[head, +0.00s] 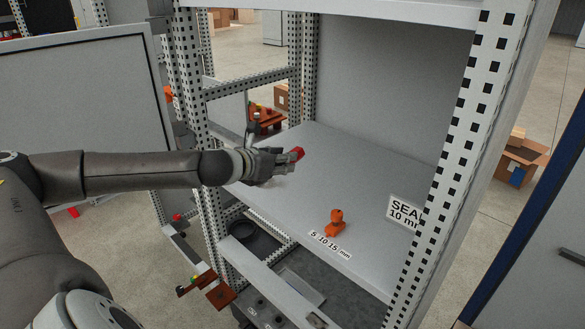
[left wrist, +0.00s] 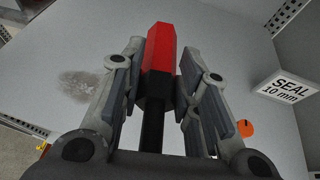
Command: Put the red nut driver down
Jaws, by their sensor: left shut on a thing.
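The red nut driver (head: 299,152) sits in my left gripper (head: 284,161), which reaches in from the left over the grey shelf (head: 330,165) of the open cabinet. In the left wrist view, its red six-sided handle (left wrist: 160,50) points away from the camera, between the two fingers of the left gripper (left wrist: 163,75). Its black lower part runs back toward the palm. The fingers are closed around it. I cannot tell how far it is above the shelf. My right gripper is not in view.
An orange object (head: 335,222) stands on the shelf near a "5 10 15 mm" label (head: 330,244). A "SEAL 10 mm" sign (head: 404,213) is at the right. Perforated posts (head: 465,110) frame the opening. The shelf between gripper and sign is mostly clear.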

